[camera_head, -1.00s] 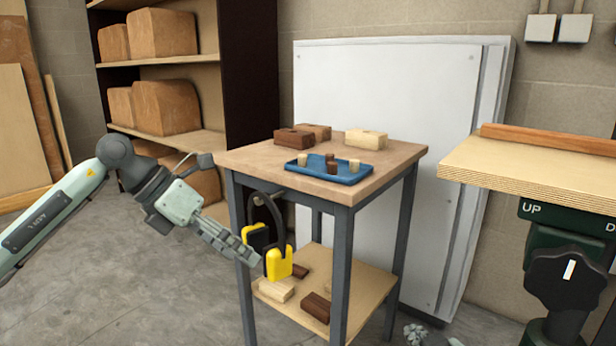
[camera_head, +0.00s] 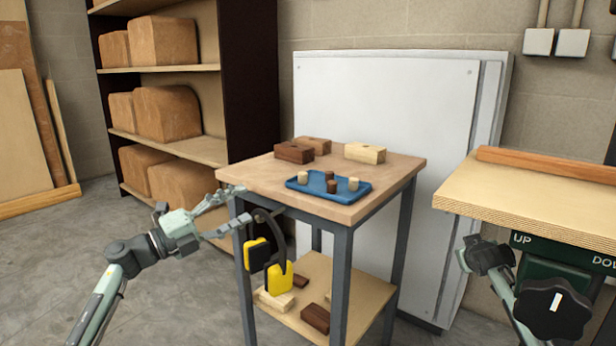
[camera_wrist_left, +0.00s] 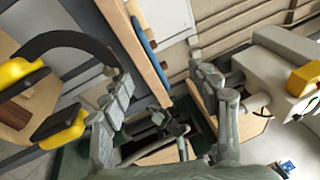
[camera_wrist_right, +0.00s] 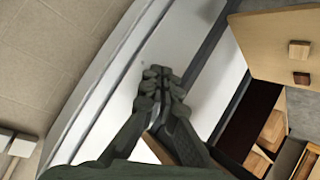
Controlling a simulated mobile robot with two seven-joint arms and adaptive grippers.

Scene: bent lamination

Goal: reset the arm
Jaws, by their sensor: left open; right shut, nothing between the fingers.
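My left gripper (camera_head: 232,212) is open and empty at the left front corner of the small table (camera_head: 262,172) in the head view. Its spread fingers (camera_wrist_left: 160,115) show in the left wrist view with nothing between them. Yellow and black ear muffs (camera_head: 278,274) hang at the table's left side, just below and right of that gripper, apart from it as far as I can tell. My right arm is at the lower right, by the workbench. My right gripper (camera_wrist_right: 162,82) is shut and empty in the right wrist view, its fingertips together.
The table carries a blue tray (camera_head: 298,189) with several small pegs, and wooden blocks (camera_head: 365,153) behind it. More blocks lie on its lower shelf (camera_head: 352,285). A workbench (camera_head: 540,195) with a black knob (camera_head: 552,310) stands right. The floor at left is clear.

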